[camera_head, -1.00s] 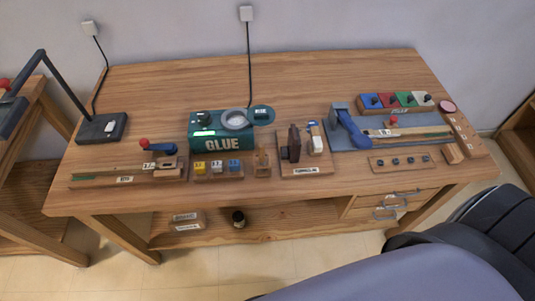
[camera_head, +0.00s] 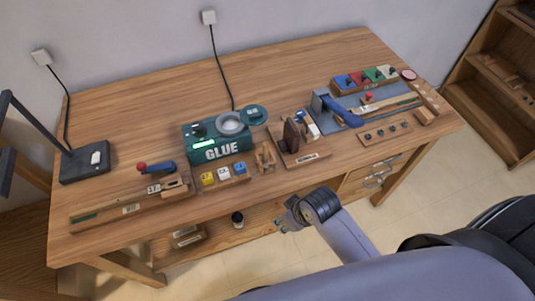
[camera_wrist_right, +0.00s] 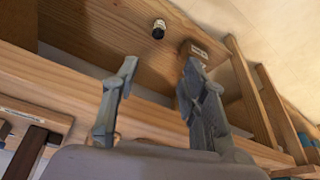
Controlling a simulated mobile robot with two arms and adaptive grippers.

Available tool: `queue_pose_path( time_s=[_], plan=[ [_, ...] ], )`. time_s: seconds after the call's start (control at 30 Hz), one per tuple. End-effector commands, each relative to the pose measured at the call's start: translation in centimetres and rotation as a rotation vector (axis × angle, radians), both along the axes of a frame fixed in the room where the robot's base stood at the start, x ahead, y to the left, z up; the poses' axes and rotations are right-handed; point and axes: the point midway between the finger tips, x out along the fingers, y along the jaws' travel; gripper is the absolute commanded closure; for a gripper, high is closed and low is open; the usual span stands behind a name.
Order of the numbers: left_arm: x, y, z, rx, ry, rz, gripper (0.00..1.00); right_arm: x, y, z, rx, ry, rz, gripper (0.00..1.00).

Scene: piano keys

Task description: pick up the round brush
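I cannot make out a round brush for certain in either view. A small wooden stand (camera_head: 265,157) sits at the bench's front edge, right of the number blocks; what it holds is too small to tell. My right gripper (camera_head: 281,222) is just in front of the bench's front edge, below and right of that stand. In the right wrist view my right gripper (camera_wrist_right: 161,66) has its two fingers apart with nothing between them. My left gripper is not in view.
The wooden bench (camera_head: 150,125) carries a green glue machine (camera_head: 215,142), a dark tool on a wooden block (camera_head: 300,159) and a blue-handled press (camera_head: 342,108). A small dark jar (camera_head: 237,219) stands on the lower shelf; it shows in the wrist view (camera_wrist_right: 158,29).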

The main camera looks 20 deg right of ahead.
Motion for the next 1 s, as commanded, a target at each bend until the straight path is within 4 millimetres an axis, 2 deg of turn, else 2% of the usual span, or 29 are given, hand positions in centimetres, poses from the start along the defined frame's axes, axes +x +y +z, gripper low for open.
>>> queue_pose_path(
  time_s=[0.03,0.17,0.37,0.57,0.73,1.0],
  plan=[
    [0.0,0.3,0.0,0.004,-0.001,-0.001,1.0,1.2,0.7,0.7,0.005,-0.014,0.048,0.6],
    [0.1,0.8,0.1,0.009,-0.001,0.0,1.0,3.5,2.6,2.3,0.017,-0.038,0.178,0.6],
    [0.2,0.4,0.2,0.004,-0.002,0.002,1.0,7.1,5.3,5.6,0.013,-0.079,0.425,0.6],
    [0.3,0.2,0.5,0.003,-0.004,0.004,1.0,11.2,7.4,10.9,-0.058,-0.116,0.813,0.6],
    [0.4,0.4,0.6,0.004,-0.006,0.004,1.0,13.7,6.7,15.7,-0.166,-0.1,1.136,0.6],
    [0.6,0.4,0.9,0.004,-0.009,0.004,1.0,16.3,2.5,23.3,-0.327,0.0,1.514,0.6]
  ],
)
